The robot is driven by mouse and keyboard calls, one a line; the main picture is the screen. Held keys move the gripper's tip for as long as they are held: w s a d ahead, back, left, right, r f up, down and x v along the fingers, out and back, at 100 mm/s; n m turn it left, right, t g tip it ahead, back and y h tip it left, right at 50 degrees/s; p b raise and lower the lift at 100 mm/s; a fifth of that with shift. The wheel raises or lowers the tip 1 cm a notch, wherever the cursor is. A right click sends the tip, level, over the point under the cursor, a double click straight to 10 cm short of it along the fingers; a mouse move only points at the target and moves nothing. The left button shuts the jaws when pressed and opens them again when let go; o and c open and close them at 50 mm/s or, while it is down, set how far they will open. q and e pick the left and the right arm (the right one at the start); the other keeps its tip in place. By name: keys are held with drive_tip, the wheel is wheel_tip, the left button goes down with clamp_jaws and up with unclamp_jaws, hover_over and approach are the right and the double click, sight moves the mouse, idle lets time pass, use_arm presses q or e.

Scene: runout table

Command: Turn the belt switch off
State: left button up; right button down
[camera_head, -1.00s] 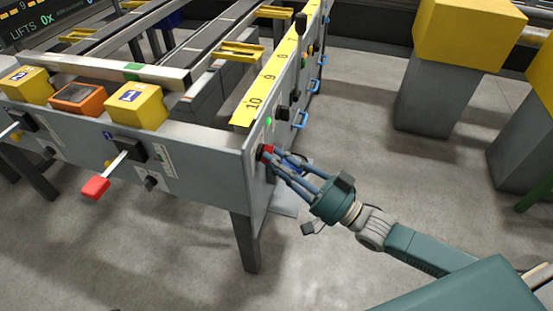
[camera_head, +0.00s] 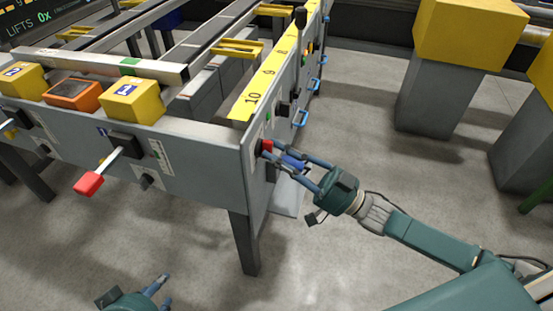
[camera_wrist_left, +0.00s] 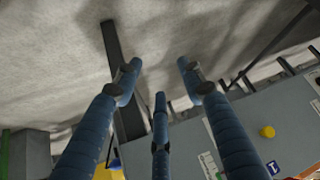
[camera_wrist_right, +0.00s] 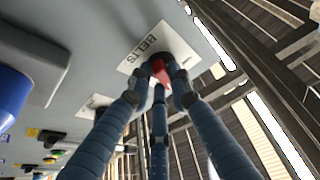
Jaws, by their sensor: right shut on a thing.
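The belt switch is a red knob (camera_head: 266,145) on the right end face of the grey table frame. In the right wrist view the red knob (camera_wrist_right: 160,70) sits beside a white label reading BELTS (camera_wrist_right: 150,44). My right gripper (camera_head: 277,153) is at the knob. Its fingertips (camera_wrist_right: 158,80) close around the red part and partly hide it, so its exact turn position is hard to read. My left gripper (camera_head: 164,291) is at the bottom left of the head view, clear of the table. Its fingers (camera_wrist_left: 158,85) are apart with nothing between them.
The front panel has a lever with a red grip (camera_head: 88,184). Yellow boxes (camera_head: 133,102) and an orange box (camera_head: 73,95) stand on the frame. Blue handles (camera_head: 301,118) stick out along the right side. Grey pedestals with yellow tops (camera_head: 466,35) stand at right. Open floor lies between.

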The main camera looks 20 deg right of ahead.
use_arm(q)
drive_tip(key=w+d+r+t+h+b, duration=0.1)
drive_tip(key=w+d+r+t, duration=0.1)
drive_tip(key=w+r+t, duration=0.3)
drive_tip(key=w+d+r+t+h+b, duration=0.1)
drive_tip(key=w+r+t, duration=0.4)
drive_tip(key=r, duration=0.7)
drive_tip(key=shift+w+d+r+m+h+b, duration=0.35)
drive_tip(key=shift+w+d+b, duration=0.3)
drive_tip(key=shift+d, duration=0.4)
use_arm(e)
drive_tip(key=shift+w+d+r+n+g+y, duration=0.15)
drive_tip(key=shift+n+g+y, duration=0.4)
drive_tip(key=shift+n+g, duration=1.6)
drive_tip(key=shift+w+r+n+g+y, duration=0.15)
drive_tip(key=shift+n+g+y, duration=0.4)
drive_tip(key=shift+n, duration=3.25)
drive_tip(key=shift+w+d+r+n+g+y, duration=0.15)
drive_tip(key=shift+n+g+y, duration=0.8)
drive_tip(key=shift+n, duration=2)
use_arm(q)
drive_tip(key=shift+s, duration=0.1)
use_arm(e)
drive_tip(key=shift+g+h, duration=0.45)
drive_tip(key=shift+g, duration=0.1)
drive_tip(key=c, duration=1.6)
unclamp_jaws()
drive_tip(key=shift+o, duration=0.2)
